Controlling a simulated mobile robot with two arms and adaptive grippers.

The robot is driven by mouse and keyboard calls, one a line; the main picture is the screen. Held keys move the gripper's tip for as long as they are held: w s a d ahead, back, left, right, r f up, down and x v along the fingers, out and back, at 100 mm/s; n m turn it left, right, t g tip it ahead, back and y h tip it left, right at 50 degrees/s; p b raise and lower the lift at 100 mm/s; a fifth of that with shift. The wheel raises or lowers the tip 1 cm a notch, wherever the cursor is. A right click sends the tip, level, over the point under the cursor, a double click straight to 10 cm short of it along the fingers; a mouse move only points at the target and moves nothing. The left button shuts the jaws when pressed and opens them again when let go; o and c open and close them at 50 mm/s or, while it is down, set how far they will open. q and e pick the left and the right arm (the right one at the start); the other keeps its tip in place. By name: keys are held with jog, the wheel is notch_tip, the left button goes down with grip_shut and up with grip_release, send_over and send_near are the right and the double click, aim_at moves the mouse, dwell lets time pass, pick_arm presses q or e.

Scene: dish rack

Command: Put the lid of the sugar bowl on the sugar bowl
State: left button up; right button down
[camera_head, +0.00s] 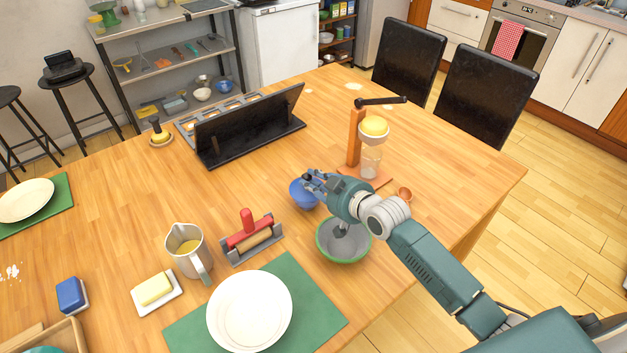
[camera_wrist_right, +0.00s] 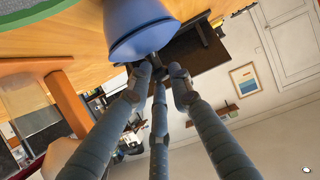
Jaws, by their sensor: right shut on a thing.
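The blue sugar bowl (camera_head: 302,197) stands on the wooden table, right of the middle. My right gripper (camera_head: 309,178) is directly above it and hides part of its top. In the right wrist view the picture is tilted, and the blue bowl (camera_wrist_right: 138,12) shows at the top with a flared blue rim, which seems to be the lid (camera_wrist_right: 140,42). The fingertips (camera_wrist_right: 155,75) close together at the small knob of the lid, over the bowl. I cannot tell whether the lid touches the bowl all round. My left gripper is not in view.
A grey bowl with a green rim (camera_head: 343,259) stands close in front, under my right arm. A wooden stand with a crank (camera_head: 356,138) is behind right. A red-handled roller on a holder (camera_head: 247,236), a jug (camera_head: 188,258) and a black stand (camera_head: 245,130) are left.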

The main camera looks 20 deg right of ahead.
jog(key=shift+f, duration=0.35)
jog(key=c, duration=1.5)
grip_release()
jog(key=shift+s, duration=0.15)
jog(key=v, duration=1.2)
